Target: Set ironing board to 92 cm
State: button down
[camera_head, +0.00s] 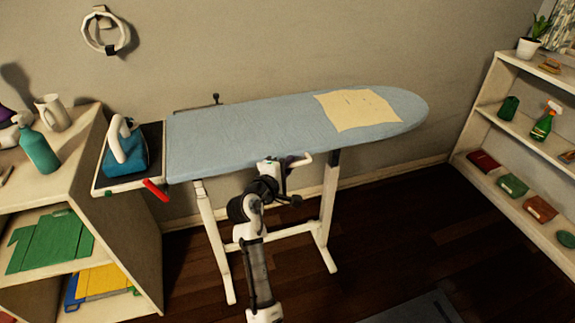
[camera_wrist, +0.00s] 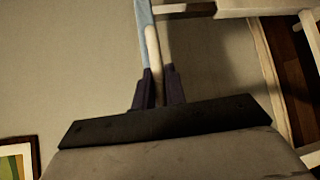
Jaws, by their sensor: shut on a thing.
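The ironing board (camera_head: 240,125) has a pale blue cover and stands level on white legs (camera_head: 213,235). A red lever (camera_head: 156,190) sticks out below its left end. My gripper (camera_head: 287,166) is at the board's near edge, right of the middle. In the wrist view the dark fingers of my gripper (camera_wrist: 158,88) are shut on a pale bar (camera_wrist: 153,50), with a light blue strip beside it. A short white piece (camera_head: 301,160) shows beside my gripper in the head view. I cannot tell how the bar joins the board. No height reading is legible.
A blue and white iron (camera_head: 125,155) sits on the rest at the board's left end. A cream cloth (camera_head: 358,109) lies on the board. Shelves stand left (camera_head: 90,120) and right (camera_head: 480,130).

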notch_tip(320, 180, up, 8)
jog(key=p, duration=0.4)
jog(key=shift+f, duration=0.2)
jog(key=c, duration=1.8)
grip_release()
jog(key=shift+o, duration=0.4)
jog(key=shift+f, duration=0.2)
